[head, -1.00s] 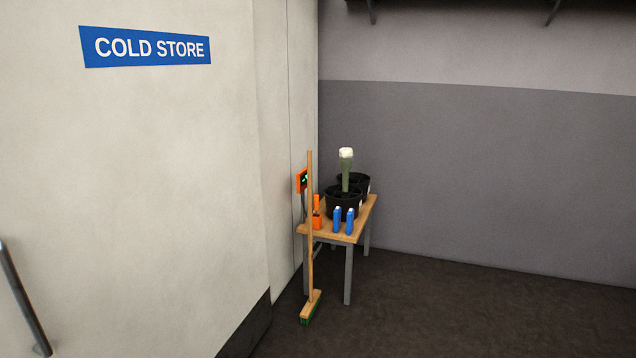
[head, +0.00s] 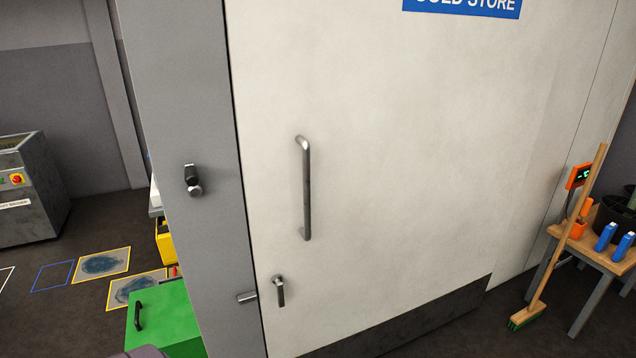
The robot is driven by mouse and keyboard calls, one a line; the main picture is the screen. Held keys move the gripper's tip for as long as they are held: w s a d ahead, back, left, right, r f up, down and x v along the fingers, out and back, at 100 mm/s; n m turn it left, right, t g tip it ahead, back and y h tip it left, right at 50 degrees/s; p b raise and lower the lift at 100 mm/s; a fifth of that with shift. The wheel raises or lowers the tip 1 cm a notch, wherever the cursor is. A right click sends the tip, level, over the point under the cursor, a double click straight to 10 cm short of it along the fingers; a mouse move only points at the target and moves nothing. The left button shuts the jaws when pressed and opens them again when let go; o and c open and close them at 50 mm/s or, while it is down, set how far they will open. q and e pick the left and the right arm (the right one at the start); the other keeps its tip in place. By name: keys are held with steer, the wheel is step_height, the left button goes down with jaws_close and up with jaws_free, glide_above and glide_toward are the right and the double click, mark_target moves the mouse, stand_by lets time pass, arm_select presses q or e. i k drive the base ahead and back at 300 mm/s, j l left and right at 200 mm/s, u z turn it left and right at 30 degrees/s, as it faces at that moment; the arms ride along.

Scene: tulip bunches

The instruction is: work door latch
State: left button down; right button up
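The white cold store door (head: 400,170) fills the middle of the head view and looks shut against its grey frame (head: 188,120). A long vertical pull handle (head: 306,190) is fixed near its left edge. Below it is a small latch lever (head: 280,291) that points down. A short metal piece (head: 247,297) sits beside it at the frame's edge. A dark metal fitting (head: 192,180) is mounted higher on the frame. Neither of my grippers is in view.
A green box (head: 165,315) with a black handle stands left of the frame. A broom (head: 565,240) leans by a wooden table (head: 605,250) holding blue bottles and black buckets at right. A grey machine (head: 30,190) stands far left. Marked squares (head: 100,264) lie on the floor.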

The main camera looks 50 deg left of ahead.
mark_target(276, 280)
steer(key=u, duration=1.75)
